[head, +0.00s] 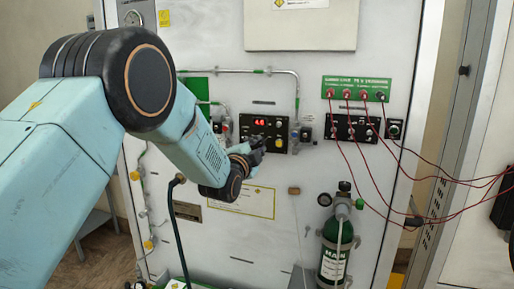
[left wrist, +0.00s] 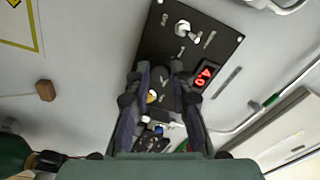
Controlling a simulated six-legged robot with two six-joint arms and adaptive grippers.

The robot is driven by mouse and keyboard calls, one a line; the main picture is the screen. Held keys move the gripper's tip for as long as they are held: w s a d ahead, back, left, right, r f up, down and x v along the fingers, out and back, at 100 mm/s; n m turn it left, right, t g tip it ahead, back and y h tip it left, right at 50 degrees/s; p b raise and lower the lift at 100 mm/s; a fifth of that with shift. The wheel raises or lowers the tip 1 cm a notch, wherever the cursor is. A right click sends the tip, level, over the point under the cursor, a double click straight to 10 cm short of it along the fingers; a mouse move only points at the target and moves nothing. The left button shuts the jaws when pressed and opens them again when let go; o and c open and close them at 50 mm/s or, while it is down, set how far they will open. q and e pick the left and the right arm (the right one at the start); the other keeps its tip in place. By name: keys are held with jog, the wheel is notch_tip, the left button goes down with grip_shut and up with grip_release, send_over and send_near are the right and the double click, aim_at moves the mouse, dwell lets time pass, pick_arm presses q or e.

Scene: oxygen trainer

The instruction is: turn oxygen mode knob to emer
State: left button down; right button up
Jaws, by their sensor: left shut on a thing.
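The black control panel (head: 246,122) with a red lit display (head: 260,122) is on the upright white board. In the left wrist view the panel (left wrist: 164,42) appears tilted, with a silver toggle switch (left wrist: 183,27) and the lit display (left wrist: 205,75). My left gripper (head: 257,144) is at the panel's lower part. In the left wrist view its two dark fingers (left wrist: 166,92) are on either side of a dark round knob (left wrist: 162,75), shut on it. The fingers hide much of the knob, and its pointer and mode labels are not readable. My right gripper is not in view.
A green oxygen cylinder (head: 335,250) stands at the lower right. Red cables (head: 385,160) run from a green panel (head: 357,89) to the right. Metal piping (head: 297,90) passes above and right of the control panel. A small brown block (head: 294,190) sits below.

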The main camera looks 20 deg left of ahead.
pick_arm(q)
jog(key=c, duration=1.2)
grip_release()
jog(key=shift+a+f, duration=0.1)
jog(key=shift+s, duration=0.1)
jog(key=s, duration=1.2)
jog(key=shift+a+f, duration=0.2)
jog(key=shift+a, duration=0.05)
jog(key=shift+w, duration=0.15)
